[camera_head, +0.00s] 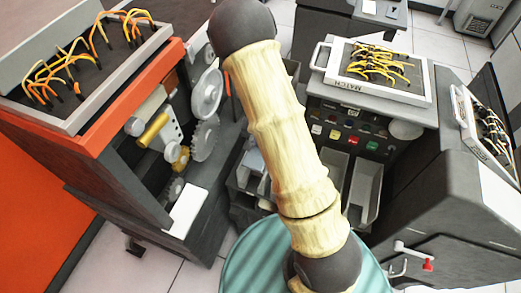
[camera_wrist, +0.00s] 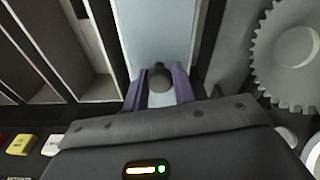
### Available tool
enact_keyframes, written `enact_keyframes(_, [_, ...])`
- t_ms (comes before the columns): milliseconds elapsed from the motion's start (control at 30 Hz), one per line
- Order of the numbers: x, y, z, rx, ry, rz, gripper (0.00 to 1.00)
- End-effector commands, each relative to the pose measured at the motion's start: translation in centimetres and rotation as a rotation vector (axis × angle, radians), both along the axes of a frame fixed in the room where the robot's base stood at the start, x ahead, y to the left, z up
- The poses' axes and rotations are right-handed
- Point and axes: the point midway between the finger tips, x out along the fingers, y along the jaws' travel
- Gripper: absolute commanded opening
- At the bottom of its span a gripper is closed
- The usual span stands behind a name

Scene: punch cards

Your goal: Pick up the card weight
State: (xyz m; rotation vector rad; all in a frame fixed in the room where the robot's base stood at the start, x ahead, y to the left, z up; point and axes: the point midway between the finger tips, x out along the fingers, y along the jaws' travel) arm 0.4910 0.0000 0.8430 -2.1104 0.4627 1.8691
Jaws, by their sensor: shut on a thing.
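In the wrist view, my gripper (camera_wrist: 160,82) has its two purple fingers closed on a small dark round knob (camera_wrist: 158,76), which I take to be the card weight's handle. A pale blue-grey flat surface (camera_wrist: 155,35) lies beyond the knob, between dark side walls. I cannot tell whether that surface is part of the weight or lies under it. In the head view my own arm covers the middle of the picture, and the gripper and knob are hidden.
Grey bin dividers (camera_wrist: 75,45) stand left of the fingers, a large gear (camera_wrist: 290,50) right. In the head view, an orange machine (camera_head: 95,135) is left, a MATCH panel (camera_head: 375,97) with yellow wires is back right, and a grey cabinet (camera_head: 420,190) with a crank is right.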

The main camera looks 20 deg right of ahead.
Motion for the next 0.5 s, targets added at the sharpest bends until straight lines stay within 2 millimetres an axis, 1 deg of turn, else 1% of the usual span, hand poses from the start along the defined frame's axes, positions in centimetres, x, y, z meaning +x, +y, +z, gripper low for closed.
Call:
enact_keyframes(33, [0.1,0.1,1.8,-0.001,-0.005,0.002,0.0])
enact_keyframes(100, [0.1,0.1,3.4,-0.001,-0.005,0.002,0.0])
enact_keyframes(200, [0.1,0.1,5.2,0.0,-0.004,0.002,0.0])
enact_keyframes(333, [0.1,0.0,6.5,0.0,-0.002,0.001,0.0])
enact_keyframes(500, [0.0,0.0,6.9,0.0,0.0,-0.001,0.0])
